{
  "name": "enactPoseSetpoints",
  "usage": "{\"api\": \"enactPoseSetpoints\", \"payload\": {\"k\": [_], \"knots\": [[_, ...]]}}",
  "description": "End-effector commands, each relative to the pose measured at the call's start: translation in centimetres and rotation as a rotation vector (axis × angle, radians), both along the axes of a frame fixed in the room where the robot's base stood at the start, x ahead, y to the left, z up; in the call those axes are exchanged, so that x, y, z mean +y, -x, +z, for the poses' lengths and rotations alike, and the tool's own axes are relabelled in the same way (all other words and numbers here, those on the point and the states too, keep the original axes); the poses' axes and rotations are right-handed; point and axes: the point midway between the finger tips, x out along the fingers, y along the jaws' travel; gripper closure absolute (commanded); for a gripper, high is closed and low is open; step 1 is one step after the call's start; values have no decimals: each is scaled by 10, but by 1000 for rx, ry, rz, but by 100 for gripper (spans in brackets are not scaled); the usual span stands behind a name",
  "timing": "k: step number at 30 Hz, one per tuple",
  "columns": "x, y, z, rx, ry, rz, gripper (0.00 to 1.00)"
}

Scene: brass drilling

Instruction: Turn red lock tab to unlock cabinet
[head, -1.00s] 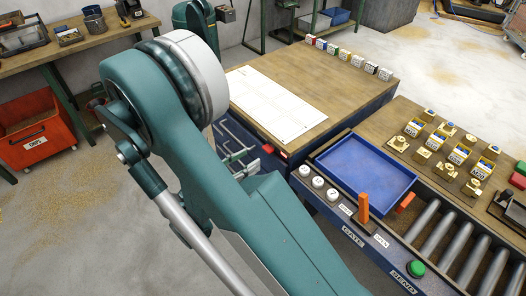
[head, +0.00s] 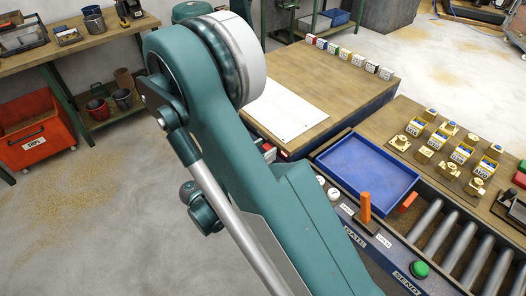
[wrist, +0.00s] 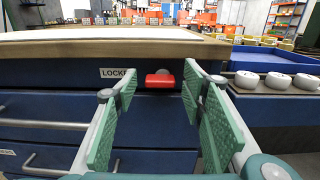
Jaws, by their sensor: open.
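The red lock tab (wrist: 160,80) lies horizontally on the front of the blue cabinet (wrist: 60,107), just under its wooden top. A white label (wrist: 117,73) beside it reads "LOCK…", its end hidden by a finger. In the head view my arm hides the gripper and most of the cabinet's front.
White round knobs (wrist: 247,80) and a blue tray (wrist: 275,62) are close on the right. An orange lever (head: 365,207) stands beside the tray. Drawer handles (wrist: 45,124) protrude at lower left.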

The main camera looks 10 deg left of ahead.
Motion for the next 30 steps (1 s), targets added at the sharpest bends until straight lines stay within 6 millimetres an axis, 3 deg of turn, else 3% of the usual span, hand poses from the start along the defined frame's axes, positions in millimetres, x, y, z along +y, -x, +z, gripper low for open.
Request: {"api": "enactPoseSetpoints", "payload": {"k": [10,16,30], "knots": [[-1,-1,0,0,0,0,59],[-1,-1,0,0,0,0,85],[-1,-1,0,-37,-37,0,86]]}}
